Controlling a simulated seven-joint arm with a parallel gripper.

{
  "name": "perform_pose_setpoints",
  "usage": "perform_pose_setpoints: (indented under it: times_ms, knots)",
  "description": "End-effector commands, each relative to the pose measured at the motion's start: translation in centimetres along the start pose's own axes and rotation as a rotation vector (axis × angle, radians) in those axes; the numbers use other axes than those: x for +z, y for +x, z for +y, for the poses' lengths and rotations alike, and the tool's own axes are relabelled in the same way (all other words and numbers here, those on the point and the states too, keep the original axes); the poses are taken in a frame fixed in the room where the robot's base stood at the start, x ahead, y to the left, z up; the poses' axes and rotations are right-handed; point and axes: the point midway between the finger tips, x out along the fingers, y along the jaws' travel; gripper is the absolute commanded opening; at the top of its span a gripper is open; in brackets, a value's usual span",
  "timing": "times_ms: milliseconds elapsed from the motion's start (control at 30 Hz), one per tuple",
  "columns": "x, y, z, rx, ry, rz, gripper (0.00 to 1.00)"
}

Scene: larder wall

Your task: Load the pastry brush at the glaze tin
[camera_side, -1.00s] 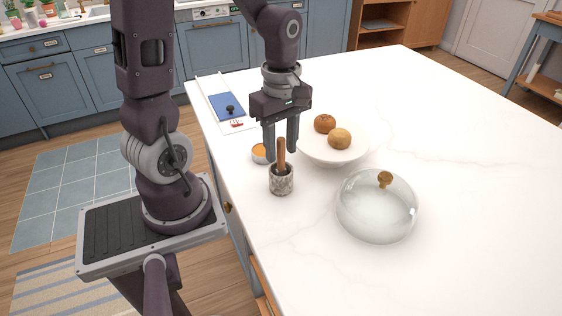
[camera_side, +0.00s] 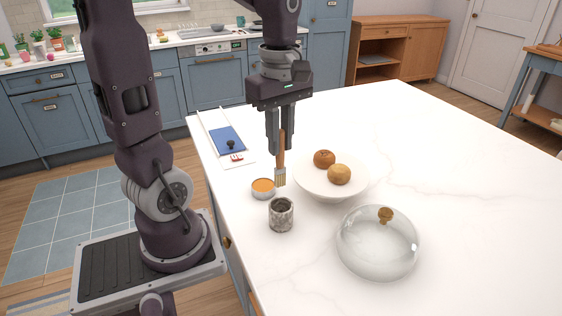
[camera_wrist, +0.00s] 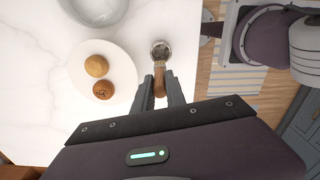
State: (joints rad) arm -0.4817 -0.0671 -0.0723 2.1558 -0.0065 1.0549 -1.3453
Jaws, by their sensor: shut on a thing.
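My gripper (camera_side: 279,148) is shut on the wooden handle of the pastry brush (camera_side: 281,155) and holds it upright in the air, bristles down. In the wrist view the brush handle (camera_wrist: 160,78) shows between the fingertips (camera_wrist: 160,80). The glaze tin (camera_side: 263,189), a small round tin of orange glaze, stands on the white counter just left of and below the bristles in the side view. The brush appears clear of it. The grey stone pot (camera_side: 281,215) stands nearer the side camera, with no brush in it. In the wrist view the tin is not seen.
A white dish (camera_side: 330,190) with two brown buns (camera_side: 339,174) stands right of the brush. A glass dome with a brass knob (camera_side: 378,243) stands at the front. A blue panel with a black knob (camera_side: 228,140) lies behind. The counter's right side is clear.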

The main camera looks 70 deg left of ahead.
Motion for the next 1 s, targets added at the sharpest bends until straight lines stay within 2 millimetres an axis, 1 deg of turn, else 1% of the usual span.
perform_pose_setpoints:
  times_ms: [100, 200, 300, 333, 400, 467, 700, 800, 1000]
  knots:
    - [-3.5, 0.1, 1.2, -0.001, -0.011, -0.003, 0.00]
    - [-6.8, 0.6, 1.8, 0.000, -0.011, -0.003, 0.00]
    - [-9.4, 1.1, 2.0, 0.000, -0.008, -0.001, 0.00]
    - [-9.9, 1.2, 2.0, 0.000, -0.006, -0.001, 0.00]
    - [-10.5, 1.5, 2.0, 0.000, -0.003, 0.000, 0.00]
    - [-10.7, 2.0, 2.0, -0.001, -0.001, -0.001, 0.00]
    - [-10.6, 5.2, 2.0, -0.002, 0.000, -0.001, 0.00]
    - [-10.6, 6.3, 2.1, -0.001, -0.001, 0.000, 0.00]
    - [-10.6, 7.2, 2.1, 0.001, -0.001, 0.001, 0.00]
